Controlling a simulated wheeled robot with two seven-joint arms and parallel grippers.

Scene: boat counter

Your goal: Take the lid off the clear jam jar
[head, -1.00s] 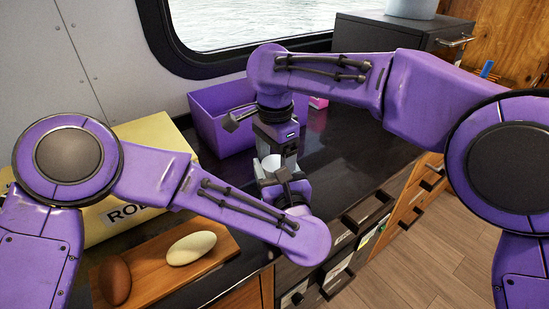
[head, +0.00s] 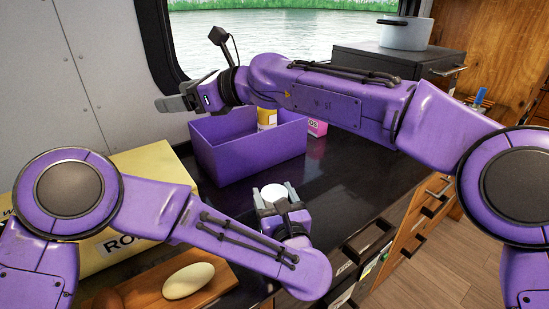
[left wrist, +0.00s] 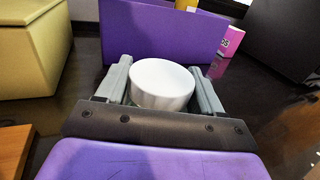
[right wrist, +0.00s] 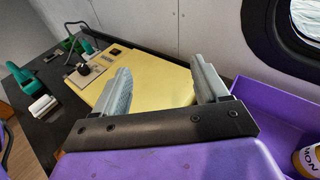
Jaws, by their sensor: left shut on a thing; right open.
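My right gripper (head: 172,102) is open and empty, raised in front of the wall, left of the purple bin (head: 228,160). Its spread fingers show in the right wrist view (right wrist: 165,85).
The purple bin stands behind the jar and holds a yellow container (head: 267,118). A pink box (head: 317,128) stands beside it. A yellow box (head: 150,165) stands at left, with a wooden board (head: 222,279) bearing a pale oval item (head: 188,281) in front. The counter right of the jar is clear.

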